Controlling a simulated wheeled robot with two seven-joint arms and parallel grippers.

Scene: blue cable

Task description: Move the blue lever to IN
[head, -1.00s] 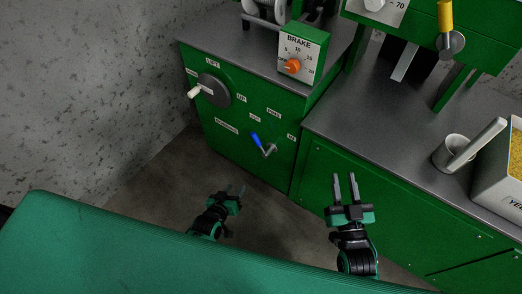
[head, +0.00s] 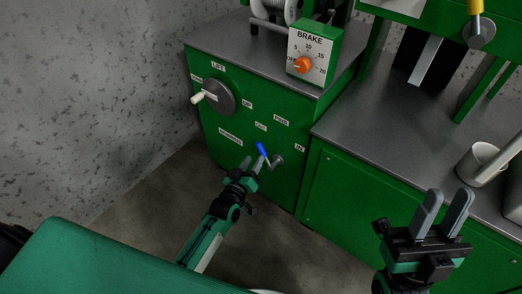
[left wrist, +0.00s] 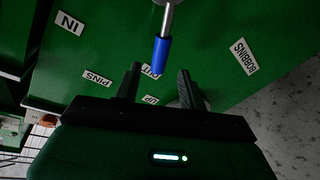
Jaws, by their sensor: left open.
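The blue lever (head: 262,150) sits low on the green cabinet front, its handle pointing up and slightly left from a grey pivot, toward the OUT label (head: 261,126). The IN label (head: 300,147) is right of the pivot. My left gripper (head: 252,163) is open at the lever, just left of the handle in the head view. In the left wrist view the blue handle (left wrist: 161,55) lies in front of the gap between the open fingers; contact cannot be told. The IN label (left wrist: 70,22) shows at upper left there. My right gripper (head: 443,208) is open and empty, away from the lever.
A grey disc with a white knob (head: 219,97) is up and left of the lever. The brake box (head: 313,55) with an orange dial stands on the cabinet top. A grey worktop (head: 400,140) extends right, with a cup (head: 480,160). A speckled wall stands left.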

